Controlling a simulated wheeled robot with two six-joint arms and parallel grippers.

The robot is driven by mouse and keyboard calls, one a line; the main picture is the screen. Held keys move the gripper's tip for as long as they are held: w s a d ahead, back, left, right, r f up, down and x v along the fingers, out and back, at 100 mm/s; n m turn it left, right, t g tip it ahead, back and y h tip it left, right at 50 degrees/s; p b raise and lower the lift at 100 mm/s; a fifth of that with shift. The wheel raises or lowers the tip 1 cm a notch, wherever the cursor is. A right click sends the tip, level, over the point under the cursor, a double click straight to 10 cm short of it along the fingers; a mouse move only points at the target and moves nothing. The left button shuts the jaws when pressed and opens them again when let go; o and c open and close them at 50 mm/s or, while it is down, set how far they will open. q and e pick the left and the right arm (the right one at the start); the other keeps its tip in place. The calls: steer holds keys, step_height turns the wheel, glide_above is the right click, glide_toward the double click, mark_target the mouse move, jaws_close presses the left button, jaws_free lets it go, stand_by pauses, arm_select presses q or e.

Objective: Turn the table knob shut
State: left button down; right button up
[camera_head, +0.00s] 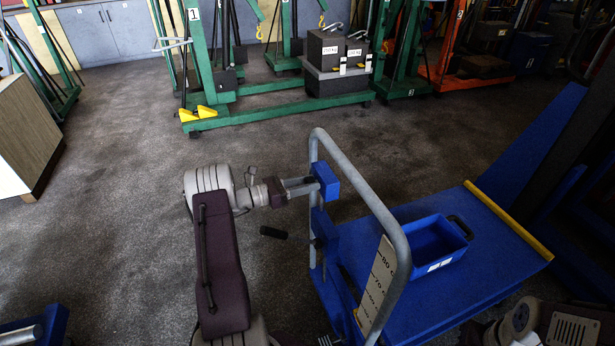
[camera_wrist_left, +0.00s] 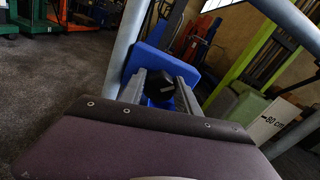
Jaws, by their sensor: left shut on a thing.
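The blue lift table (camera_head: 470,260) stands at the right, with a grey tube handle (camera_head: 375,200) at its near left end. A blue block (camera_head: 325,180) sits on the handle's post. The knob (camera_wrist_left: 158,84) is black and shows in the left wrist view, in front of the blue block. My left gripper (camera_head: 307,186) reaches to the block from the left; in the wrist view (camera_wrist_left: 160,88) its two fingers are shut on the knob, one on each side. In the head view the knob is hidden. My right gripper is not in view.
A blue bin (camera_head: 430,243) lies on the tabletop. A black lever grip (camera_head: 273,232) sticks out left below my left gripper. A height scale (camera_head: 377,280) is beside the handle. Green hoists (camera_head: 205,70) stand behind.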

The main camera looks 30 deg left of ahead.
arm_select(q)
steer(key=n+p, duration=0.3)
steer(key=n, duration=0.1)
steer(key=shift+a+n, duration=0.1)
steer(key=shift+n, duration=0.2)
steer(key=shift+w+f+n+p, duration=0.15)
steer(key=shift+n+p, duration=0.55)
steer(key=shift+n, duration=1.7)
steer(key=c, duration=0.9)
jaws_free()
steer(key=v, duration=0.9)
steer(key=shift+a, duration=0.1)
